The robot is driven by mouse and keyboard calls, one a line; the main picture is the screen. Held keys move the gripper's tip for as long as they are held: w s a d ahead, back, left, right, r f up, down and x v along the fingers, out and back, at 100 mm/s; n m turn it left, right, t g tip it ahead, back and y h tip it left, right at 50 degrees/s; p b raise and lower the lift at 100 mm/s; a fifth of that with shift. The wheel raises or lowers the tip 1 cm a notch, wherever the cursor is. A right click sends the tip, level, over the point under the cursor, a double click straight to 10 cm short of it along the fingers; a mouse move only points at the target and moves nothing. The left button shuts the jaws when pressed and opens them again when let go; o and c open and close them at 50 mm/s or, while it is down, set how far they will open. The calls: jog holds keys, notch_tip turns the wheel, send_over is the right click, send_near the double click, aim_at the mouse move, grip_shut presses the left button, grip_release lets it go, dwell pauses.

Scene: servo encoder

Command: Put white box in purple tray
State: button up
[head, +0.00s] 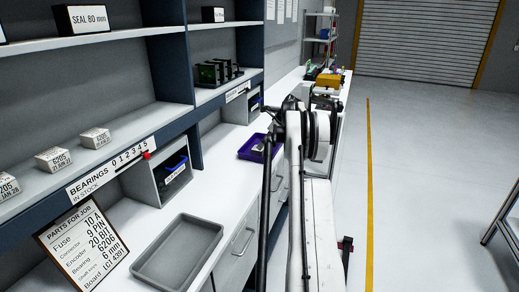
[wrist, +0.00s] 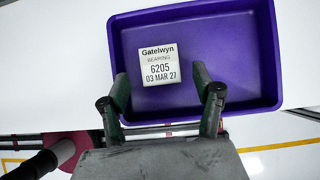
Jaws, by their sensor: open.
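The purple tray (head: 245,153) stands on the white counter in the head view, left of my arm. It fills much of the wrist view (wrist: 235,60). The white box (wrist: 159,65), labelled Gatelwyn Bearing 6205, 03 MAR 27, appears within the tray's outline, over its left part and inside the rim. My gripper (wrist: 160,76) is open, with one finger on each side of the box and a visible gap at both sides. My arm hides part of the tray in the head view. Whether the box touches the tray floor is hard to tell.
A grey empty tray (head: 180,252) lies on the near counter beside a parts list board (head: 82,245). Small white bearing boxes (head: 53,159) sit on the shelf at left. A yellow bin (head: 328,80) stands farther along the counter. The floor at right is mostly clear.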

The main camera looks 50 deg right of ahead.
jog(key=a+v, duration=0.1)
jog(key=v, duration=0.6)
jog(key=shift+d, duration=0.45)
